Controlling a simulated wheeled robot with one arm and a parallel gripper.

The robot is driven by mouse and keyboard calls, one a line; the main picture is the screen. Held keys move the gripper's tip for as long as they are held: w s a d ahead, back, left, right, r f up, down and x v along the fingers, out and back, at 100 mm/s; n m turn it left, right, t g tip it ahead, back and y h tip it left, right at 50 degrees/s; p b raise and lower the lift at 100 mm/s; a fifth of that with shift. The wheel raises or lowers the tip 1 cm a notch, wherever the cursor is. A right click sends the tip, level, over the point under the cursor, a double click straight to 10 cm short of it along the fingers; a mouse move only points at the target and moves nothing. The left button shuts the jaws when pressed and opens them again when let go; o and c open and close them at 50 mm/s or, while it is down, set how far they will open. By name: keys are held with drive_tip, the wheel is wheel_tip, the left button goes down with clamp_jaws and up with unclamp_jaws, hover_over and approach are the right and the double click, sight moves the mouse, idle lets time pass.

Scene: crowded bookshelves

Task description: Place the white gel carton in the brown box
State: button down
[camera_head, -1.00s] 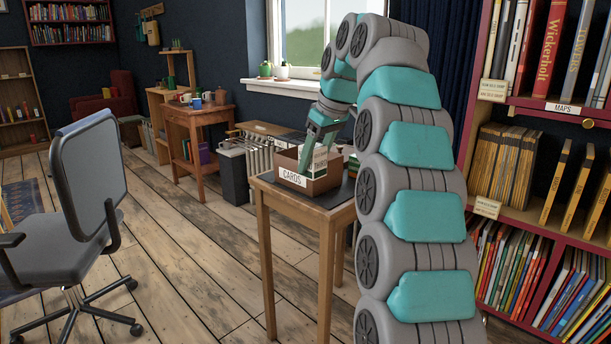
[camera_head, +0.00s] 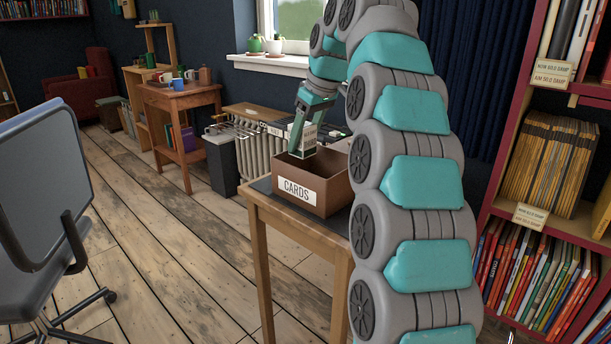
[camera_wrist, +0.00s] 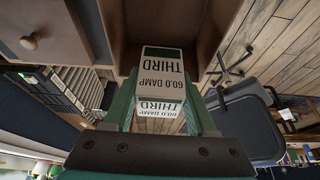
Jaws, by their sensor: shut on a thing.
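A white carton with dark green parts (camera_head: 303,141) is held in my gripper (camera_head: 311,118). Its print in the wrist view (camera_wrist: 160,80) reads "THIRD 60.0 DAMP". The open brown box (camera_head: 338,193) has a white "CARDS" label and stands on the small wooden table. The carton is at the box's back left, mostly above the rim. I cannot tell whether its lower end is inside. In the wrist view the box's brown interior (camera_wrist: 180,22) shows beyond the carton.
The small table (camera_head: 290,223) has a dark top with little free room around the box. A radiator (camera_head: 260,150) and a dark bin (camera_head: 222,165) are behind it. An office chair (camera_head: 40,190) is at left, a full bookshelf (camera_head: 545,225) at right.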

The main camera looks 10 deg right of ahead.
drive_tip(key=shift+s+f, duration=0.1)
drive_tip(key=shift+f, duration=3.9)
drive_tip(key=shift+f, duration=0.1)
drive_tip(key=shift+c, duration=1)
unclamp_jaws()
drive_tip(key=v, duration=1.2)
